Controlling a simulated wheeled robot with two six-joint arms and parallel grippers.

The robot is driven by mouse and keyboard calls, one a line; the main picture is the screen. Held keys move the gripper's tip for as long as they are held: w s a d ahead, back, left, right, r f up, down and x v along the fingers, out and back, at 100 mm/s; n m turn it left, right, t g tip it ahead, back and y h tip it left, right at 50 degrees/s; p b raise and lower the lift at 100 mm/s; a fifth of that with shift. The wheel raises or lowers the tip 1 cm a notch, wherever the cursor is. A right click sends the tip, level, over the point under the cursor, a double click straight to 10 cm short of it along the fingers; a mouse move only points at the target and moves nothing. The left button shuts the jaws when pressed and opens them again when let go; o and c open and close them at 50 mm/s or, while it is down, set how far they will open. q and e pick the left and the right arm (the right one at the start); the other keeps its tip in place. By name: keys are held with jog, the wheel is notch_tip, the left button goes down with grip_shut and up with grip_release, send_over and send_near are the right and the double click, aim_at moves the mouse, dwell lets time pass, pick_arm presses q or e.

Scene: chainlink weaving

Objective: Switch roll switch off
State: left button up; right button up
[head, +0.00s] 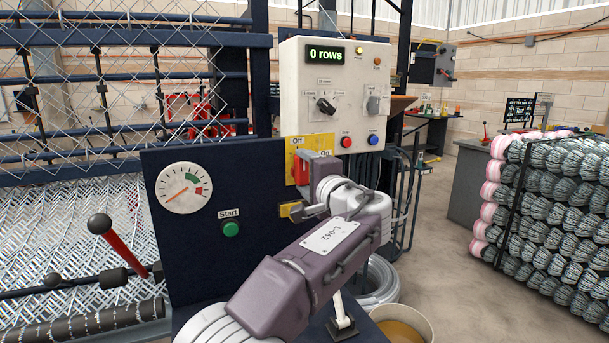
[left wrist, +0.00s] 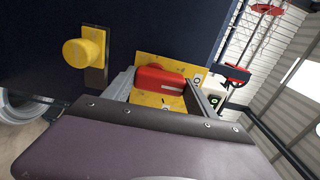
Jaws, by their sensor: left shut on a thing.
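The roll switch has a yellow plate (head: 292,146) marked Off at upper left and On at right, with a red handle (head: 299,171). It is on the dark blue panel, below the white control box. My left gripper (head: 313,168) is at the plate, shut on the red handle. In the left wrist view the red handle (left wrist: 160,79) lies between the two fingers, in front of the yellow plate (left wrist: 146,98). The gripper hides part of the handle in the head view, so I cannot tell exactly which mark it points to. My right gripper is not in view.
The control box (head: 334,100) above has a "0 rows" display, knobs and buttons. Left of the switch are a green Start button (head: 231,229) and a dial gauge (head: 183,188). A yellow knob (left wrist: 86,52) is close by. A red lever (head: 118,245) stands at far left.

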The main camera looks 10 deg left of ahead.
pick_arm(q)
jog(key=o, duration=1.4)
jog(key=shift+c, duration=0.2)
jog(key=b+v, duration=0.1)
jog(key=v, duration=0.8)
